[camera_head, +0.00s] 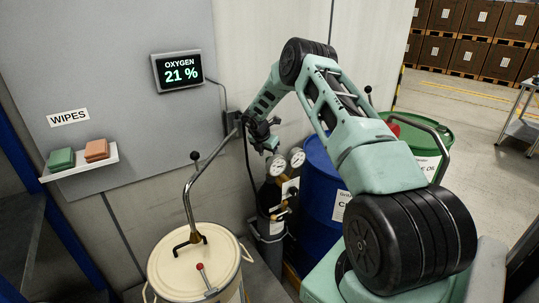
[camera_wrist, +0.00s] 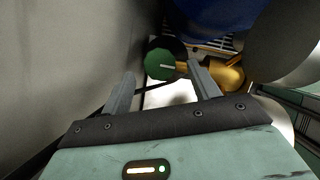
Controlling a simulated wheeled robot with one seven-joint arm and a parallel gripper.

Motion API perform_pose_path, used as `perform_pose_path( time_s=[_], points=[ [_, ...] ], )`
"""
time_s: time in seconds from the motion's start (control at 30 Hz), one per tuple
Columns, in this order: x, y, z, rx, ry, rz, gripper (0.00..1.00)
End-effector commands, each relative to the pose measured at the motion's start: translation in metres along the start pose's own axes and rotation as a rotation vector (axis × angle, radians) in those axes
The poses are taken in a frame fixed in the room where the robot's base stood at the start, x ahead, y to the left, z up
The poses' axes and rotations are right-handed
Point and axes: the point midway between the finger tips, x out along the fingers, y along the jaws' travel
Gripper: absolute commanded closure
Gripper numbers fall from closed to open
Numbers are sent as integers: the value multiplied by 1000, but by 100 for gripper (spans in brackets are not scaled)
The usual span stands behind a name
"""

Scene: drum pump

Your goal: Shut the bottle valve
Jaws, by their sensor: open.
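The gas bottle (camera_head: 268,200) stands dark and upright between the cream drum and the blue drum in the head view. Two round gauges (camera_head: 276,165) and brass fittings sit at its top. In the head view my gripper (camera_head: 266,144) hangs just above the gauges.
A cream drum (camera_head: 165,265) with a bent pump pipe stands front left. A blue drum (camera_head: 318,190) stands close right of the bottle, a green drum (camera_head: 432,135) behind my arm. The wall carries an oxygen display (camera_head: 178,72) reading 21 % and a wipes shelf (camera_head: 85,165).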

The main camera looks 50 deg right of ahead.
Motion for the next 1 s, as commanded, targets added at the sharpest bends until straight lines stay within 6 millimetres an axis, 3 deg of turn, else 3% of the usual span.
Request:
perform_pose_path(
  time_s=[0.2, 0.53, 0.57, 0.7, 1.0],
  points=[
    [20, 1, 0, 0, 0, 1, 39],
    [24, 0, 0, -1, 0, 1, 39],
    [24, 0, 0, -1, 0, 1, 45],
    [23, 0, 0, -1, 0, 1, 84],
    [23, 0, 0, -18, 1, 8, 83]
  ],
)
